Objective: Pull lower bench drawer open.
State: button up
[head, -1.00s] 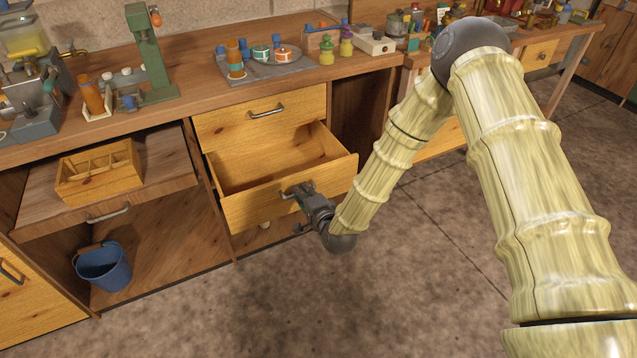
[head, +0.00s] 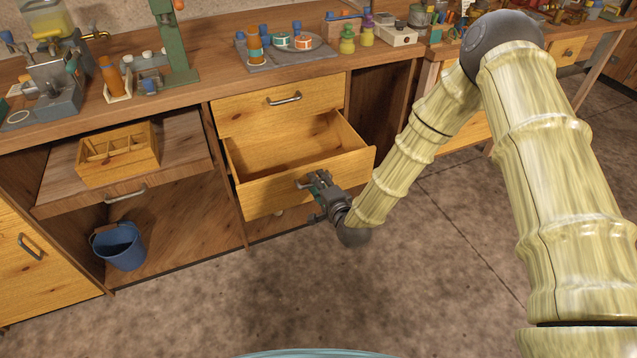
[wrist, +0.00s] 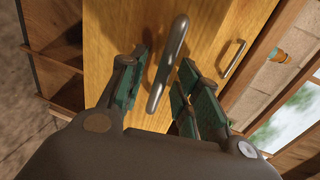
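The lower bench drawer (head: 270,194) is pulled out, its empty inside showing below the shut upper drawer (head: 240,114). Its metal bar handle (head: 304,183) is on the front. My gripper (head: 318,185) is at this handle in the head view. In the wrist view, the handle (wrist: 168,62) lies between the green-padded fingers of my gripper (wrist: 166,78). The fingers are spread, with a visible gap on each side of the bar. The drawer front (wrist: 115,25) fills the middle of that view.
A pull-out shelf (head: 190,165) with a wooden divided box (head: 118,160) stands out at the left. A blue bucket (head: 120,247) sits below it. The bench top (head: 215,90) carries bottles and a tray (head: 285,54). The floor (head: 330,300) in front is clear.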

jog(key=v, duration=1.1)
jog(key=shift+s, duration=0.2)
jog(key=shift+d+r, duration=0.1)
jog(key=shift+d, duration=0.05)
jog(key=s+d+f+n+g+h+p, duration=0.2)
jog(key=s+d+f+n+g+p, duration=0.25)
jog(key=s+f, duration=0.4)
jog(key=s+d+n+g+h+p, duration=0.1)
jog(key=s+d+n+g+p, duration=0.1)
jog(key=s+d, duration=0.3)
jog(key=s+d+f+n+g+h+p, duration=0.1)
jog(key=s+d+n+g+h+p, duration=0.1)
jog(key=s, duration=1.1)
jog(key=s+d+f+n+g+h+p, duration=0.1)
jog(key=s+d+n+g, duration=0.3)
jog(key=s+d, duration=0.4)
jog(key=shift+s+g+h+p, duration=0.3)
jog(key=shift+s+g+p, duration=0.3)
jog(key=shift+g, duration=0.25)
